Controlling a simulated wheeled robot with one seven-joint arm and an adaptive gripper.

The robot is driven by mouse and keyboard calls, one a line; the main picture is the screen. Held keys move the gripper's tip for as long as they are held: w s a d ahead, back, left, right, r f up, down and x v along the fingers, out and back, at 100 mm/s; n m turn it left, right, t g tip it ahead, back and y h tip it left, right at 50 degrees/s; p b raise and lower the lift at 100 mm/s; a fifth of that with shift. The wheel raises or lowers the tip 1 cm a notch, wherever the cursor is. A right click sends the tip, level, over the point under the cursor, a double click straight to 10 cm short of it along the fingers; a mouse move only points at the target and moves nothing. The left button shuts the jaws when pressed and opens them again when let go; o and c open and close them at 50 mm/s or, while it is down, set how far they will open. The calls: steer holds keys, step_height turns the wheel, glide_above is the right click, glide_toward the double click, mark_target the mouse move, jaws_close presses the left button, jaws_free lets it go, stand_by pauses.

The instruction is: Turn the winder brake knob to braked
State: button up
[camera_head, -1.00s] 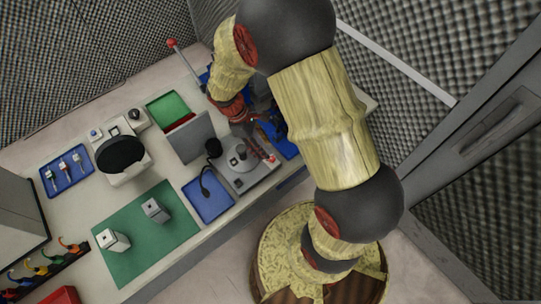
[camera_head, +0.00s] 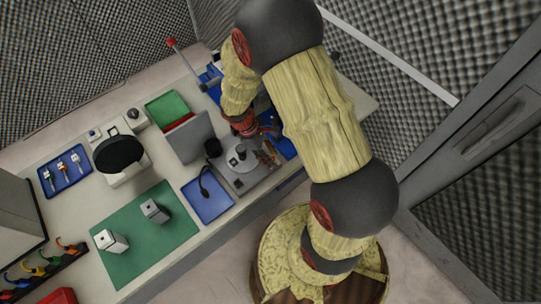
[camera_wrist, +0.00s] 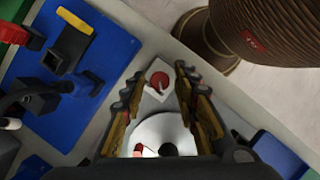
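The winder (camera_head: 228,178) is a grey plate with a pale disc, on the bench in the head view. Its disc (camera_wrist: 165,132) shows in the wrist view between my fingers. A red round knob with a white pointer (camera_wrist: 158,82) sits on a light plate just beyond the disc; I take it as the brake knob. My gripper (camera_wrist: 159,77) is open, with one finger on each side of the knob in the picture; contact cannot be told. A smaller red part (camera_wrist: 138,149) shows by the disc. In the head view my gripper (camera_head: 267,155) covers the plate's right end.
A blue tray (camera_head: 208,198) lies left of the winder, with a black cable over it. A grey upright panel (camera_head: 190,138) stands behind. In the wrist view a blue board with red, yellow and black parts (camera_wrist: 72,60) lies at left.

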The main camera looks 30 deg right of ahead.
steer(key=c, duration=0.6)
jaws_close()
steer(key=m+g+y+p, duration=0.1)
steer(key=m, duration=0.3)
steer(key=shift+w+d+r+p, duration=0.1)
steer(key=shift+p, duration=0.25)
steer(key=m+y+p, duration=0.1)
steer(key=m, duration=0.2)
steer(key=shift+d+m+y, duration=0.1)
steer(key=shift+m+y, duration=0.2)
steer(key=m+y, duration=0.1)
steer(key=m, duration=0.1)
steer(key=m+y+p, duration=0.1)
steer(key=m, duration=0.2)
steer(key=shift+d, duration=0.1)
steer(key=m, duration=0.2)
steer(key=m+t+y+p, duration=0.1)
steer(key=m, duration=0.2)
steer(key=shift+d+y, duration=0.1)
steer(key=shift+y, duration=0.2)
steer(key=shift+m, duration=0.3)
